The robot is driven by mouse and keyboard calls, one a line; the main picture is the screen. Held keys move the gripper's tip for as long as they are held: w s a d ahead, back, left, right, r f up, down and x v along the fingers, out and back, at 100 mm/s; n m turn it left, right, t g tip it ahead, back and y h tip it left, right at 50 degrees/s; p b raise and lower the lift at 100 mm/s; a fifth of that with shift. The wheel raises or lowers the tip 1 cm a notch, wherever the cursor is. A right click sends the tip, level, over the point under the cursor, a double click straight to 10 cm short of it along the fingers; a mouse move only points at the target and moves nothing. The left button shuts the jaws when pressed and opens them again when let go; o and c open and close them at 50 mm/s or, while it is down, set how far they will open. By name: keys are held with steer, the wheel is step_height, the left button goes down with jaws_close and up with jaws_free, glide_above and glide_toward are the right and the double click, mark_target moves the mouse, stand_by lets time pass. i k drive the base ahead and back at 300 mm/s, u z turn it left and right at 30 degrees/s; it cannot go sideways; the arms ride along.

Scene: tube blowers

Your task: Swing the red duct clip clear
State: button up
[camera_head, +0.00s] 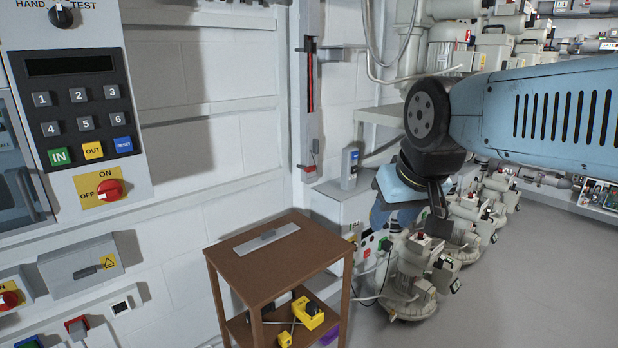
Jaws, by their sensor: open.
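A tall grey duct (300,110) runs down the wall near the middle, with a dark open slot in its face. A thin red strip (310,88) stands upright in the slot, and a small red piece (309,169) sits at the duct's lower end. Which of these is the red duct clip I cannot tell. My gripper (440,222) hangs below my blue arm, right of the duct and apart from it. It is open; its fingers are dark and small against the machines behind, and I see nothing held.
A brown wooden stand (268,262) with a grey plate on top stands below the duct. A control panel (82,105) is on the left wall. Pale blower machines (408,280) line the right side. Grey floor (540,275) is clear at the right.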

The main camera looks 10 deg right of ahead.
mark_target(308, 169)
steer(key=k, duration=1.05)
steer(key=z, duration=0.2)
steer(key=i, duration=0.5)
steer(key=z, duration=0.75)
steer(key=i, duration=1.4)
steer(key=u, duration=0.65)
steer(key=k, duration=0.85)
steer(key=u, duration=0.25)
steer(key=i, duration=0.75)
steer(key=z, duration=0.1)
